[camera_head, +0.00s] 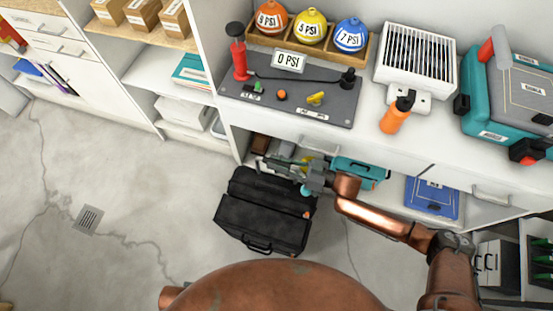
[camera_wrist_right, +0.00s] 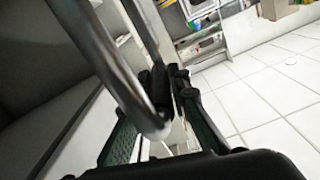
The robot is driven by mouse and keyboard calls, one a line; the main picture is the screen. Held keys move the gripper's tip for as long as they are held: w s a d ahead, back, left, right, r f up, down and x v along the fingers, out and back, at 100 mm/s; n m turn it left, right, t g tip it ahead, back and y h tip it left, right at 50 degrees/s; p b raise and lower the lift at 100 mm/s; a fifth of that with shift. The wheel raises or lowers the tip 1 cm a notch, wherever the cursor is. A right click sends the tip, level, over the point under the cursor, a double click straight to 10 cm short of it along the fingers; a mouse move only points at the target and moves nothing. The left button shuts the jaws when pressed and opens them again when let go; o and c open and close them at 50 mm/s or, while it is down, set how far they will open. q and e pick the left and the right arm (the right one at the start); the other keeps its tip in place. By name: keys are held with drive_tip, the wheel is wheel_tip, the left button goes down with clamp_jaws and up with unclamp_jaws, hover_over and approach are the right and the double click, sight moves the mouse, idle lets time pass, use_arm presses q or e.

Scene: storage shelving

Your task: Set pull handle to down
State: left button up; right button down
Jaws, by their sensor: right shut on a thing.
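A black rolling case (camera_head: 262,220) stands on the floor in front of the counter. My right gripper (camera_head: 290,168) is above the far edge of the case, just in front of the open shelf under the counter. In the right wrist view a dark grey, U-shaped bar, which looks like the pull handle (camera_wrist_right: 112,75), runs down between the fingers. My right gripper (camera_wrist_right: 160,130) is shut on it there. In the head view the gripper largely hides the handle, so its height is hard to tell. My left gripper is not in view.
The counter drawer with its bar handle (camera_head: 318,147) is close behind the gripper. A teal toolbox (camera_head: 362,172) and a blue case (camera_head: 432,197) sit on the shelf below. A pump board (camera_head: 320,105) lies on the counter. The floor left of the case is clear.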

drive_tip(key=c, duration=1.8)
unclamp_jaws()
drive_tip(key=v, duration=1.2)
drive_tip(key=shift+r, duration=0.1)
drive_tip(key=shift+d, duration=0.1)
